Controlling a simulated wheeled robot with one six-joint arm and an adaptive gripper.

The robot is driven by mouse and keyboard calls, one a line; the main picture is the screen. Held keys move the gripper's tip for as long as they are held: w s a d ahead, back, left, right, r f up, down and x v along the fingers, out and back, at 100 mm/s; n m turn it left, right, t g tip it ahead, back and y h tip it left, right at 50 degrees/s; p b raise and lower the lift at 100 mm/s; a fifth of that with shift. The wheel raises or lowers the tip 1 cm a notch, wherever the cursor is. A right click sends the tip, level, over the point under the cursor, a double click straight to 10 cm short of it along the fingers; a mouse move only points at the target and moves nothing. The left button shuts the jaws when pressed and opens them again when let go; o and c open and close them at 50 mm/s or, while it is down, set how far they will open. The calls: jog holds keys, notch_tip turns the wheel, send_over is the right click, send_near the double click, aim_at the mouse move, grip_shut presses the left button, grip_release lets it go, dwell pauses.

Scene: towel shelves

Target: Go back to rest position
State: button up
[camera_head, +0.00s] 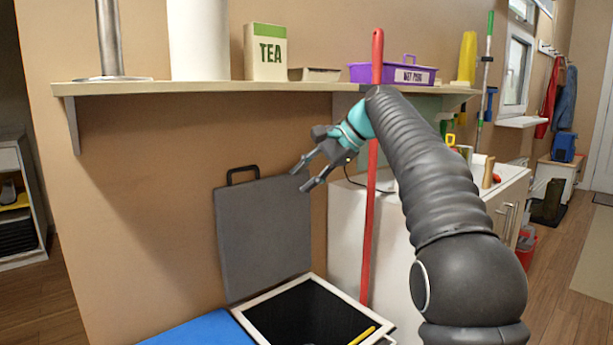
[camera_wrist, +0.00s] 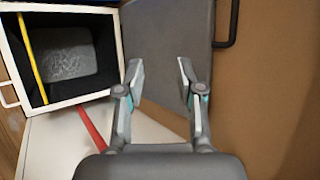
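My gripper (camera_head: 309,178) is open and empty. In the head view it hangs in the air below the wall shelf, in front of the wall and up and to the right of the grey lid. In the wrist view my gripper (camera_wrist: 158,75) shows its two fingers spread apart with nothing between them. My arm reaches in from the right and bends down to the left. A red pole (camera_head: 371,210) stands upright behind my wrist.
The wall shelf (camera_head: 200,89) holds a tea box (camera_head: 266,52) and a purple peg basket (camera_head: 392,73). Below, a white-rimmed bin (camera_head: 262,297) stands open with its grey lid (camera_head: 262,240) raised. In the wrist view, the bin holds a grey block (camera_wrist: 68,52) and a yellow stick (camera_wrist: 33,60).

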dwell(0.3)
notch_tip(320, 180, down, 7)
jog(key=w+d+n+h, duration=0.2)
jog(key=w+d, duration=0.1)
jog(key=s+d+f+n+h, duration=0.2)
jog(key=s+d+f, duration=0.2)
jog(key=s+f, duration=0.25)
jog(key=s+d+f+n+t+h, duration=0.1)
jog(key=s+d+f, duration=0.2)
jog(key=s, duration=0.8)
jog(key=s+d+f+n+t+h, duration=0.1)
jog(key=s+d+f+h, duration=0.1)
jog(key=s, duration=1)
jog(key=s+d+f+n+h, duration=0.1)
jog(key=s+d+f+n, duration=0.1)
jog(key=s+f, duration=0.4)
jog(key=s+d, duration=0.1)
jog(key=s, duration=0.4)
jog(key=shift+s+d+f+t+h, duration=0.15)
jog(key=shift+s+d+t+h, duration=0.25)
jog(key=shift+c, duration=0.4)
